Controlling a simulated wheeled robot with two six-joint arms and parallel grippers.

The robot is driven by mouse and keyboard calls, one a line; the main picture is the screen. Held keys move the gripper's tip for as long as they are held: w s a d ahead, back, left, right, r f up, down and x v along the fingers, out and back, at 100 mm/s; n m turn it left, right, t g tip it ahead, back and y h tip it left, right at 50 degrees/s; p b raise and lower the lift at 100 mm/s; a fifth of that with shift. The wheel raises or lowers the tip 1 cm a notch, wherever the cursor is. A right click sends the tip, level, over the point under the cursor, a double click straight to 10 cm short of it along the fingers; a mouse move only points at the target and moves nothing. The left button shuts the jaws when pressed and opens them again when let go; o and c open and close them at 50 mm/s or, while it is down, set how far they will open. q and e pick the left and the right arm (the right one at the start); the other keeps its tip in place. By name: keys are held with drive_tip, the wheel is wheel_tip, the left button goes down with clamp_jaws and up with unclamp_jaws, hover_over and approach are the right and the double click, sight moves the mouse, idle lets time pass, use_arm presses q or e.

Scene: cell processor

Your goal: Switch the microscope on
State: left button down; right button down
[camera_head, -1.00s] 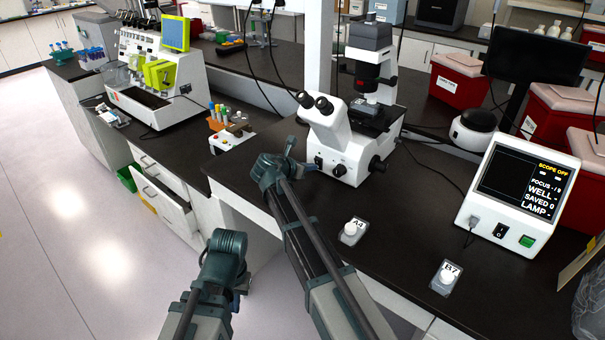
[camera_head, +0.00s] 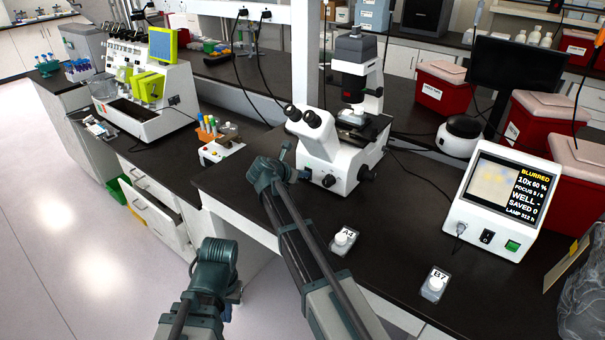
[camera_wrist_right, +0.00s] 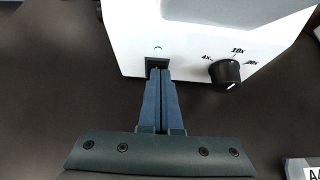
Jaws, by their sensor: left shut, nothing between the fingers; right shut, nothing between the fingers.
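The white microscope (camera_head: 342,150) stands on the black bench. In the right wrist view its lower body (camera_wrist_right: 190,30) shows a dark switch (camera_wrist_right: 157,63) with a small lit green lamp above it, and a black magnification knob (camera_wrist_right: 225,73) to the right. My right gripper (camera_wrist_right: 161,72) is shut and empty, its tips at the switch and covering part of it. In the head view the right gripper (camera_head: 298,175) is at the microscope's front left. The monitor (camera_head: 504,200) is lit and reads BLURRED, 10x 60 %. My left gripper (camera_head: 232,292) is low, away from the bench objects, its fingers barely visible.
Two labelled white-capped pieces, A4 (camera_head: 344,240) and B7 (camera_head: 434,285), lie on the bench front. A tube rack (camera_head: 210,130) and a white processor with a green screen (camera_head: 145,100) stand to the left. Red bins (camera_head: 440,88) are behind.

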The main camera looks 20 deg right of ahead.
use_arm(q)
drive_tip(key=shift+r, duration=0.1)
use_arm(e)
drive_tip(key=shift+r, duration=0.1)
use_arm(q)
drive_tip(key=shift+r+p, duration=0.7)
drive_tip(key=shift+p, duration=0.1)
use_arm(e)
drive_tip(key=shift+r, duration=0.75)
